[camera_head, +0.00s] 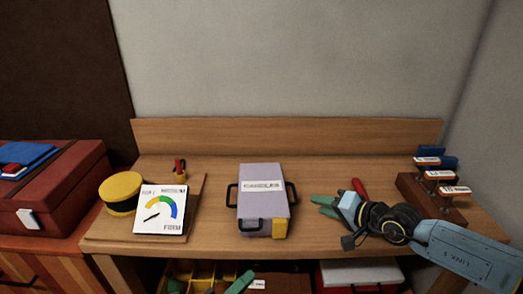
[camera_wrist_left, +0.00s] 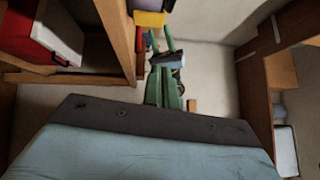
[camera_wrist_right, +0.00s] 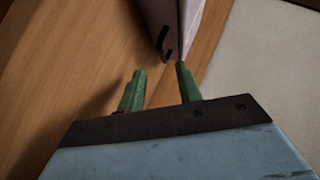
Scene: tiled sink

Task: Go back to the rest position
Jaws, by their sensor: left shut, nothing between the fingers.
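My right gripper (camera_head: 320,205) is over the right part of the wooden bench (camera_head: 400,254), to the right of a grey case (camera_head: 263,205) and apart from it. In the right wrist view its two green fingers (camera_wrist_right: 158,82) are spread with nothing between them, and the case's corner (camera_wrist_right: 178,25) shows beyond the tips. My left gripper (camera_head: 243,281) shows only as green fingers at the bottom of the head view, low in front of the bench. In the left wrist view its green fingers (camera_wrist_left: 168,75) are together and empty.
A gauge card (camera_head: 161,209) and a yellow-black roll (camera_head: 121,192) are on the bench's left. A red tool case (camera_head: 50,195) stands further left. A lower shelf holds boxes (camera_head: 360,273).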

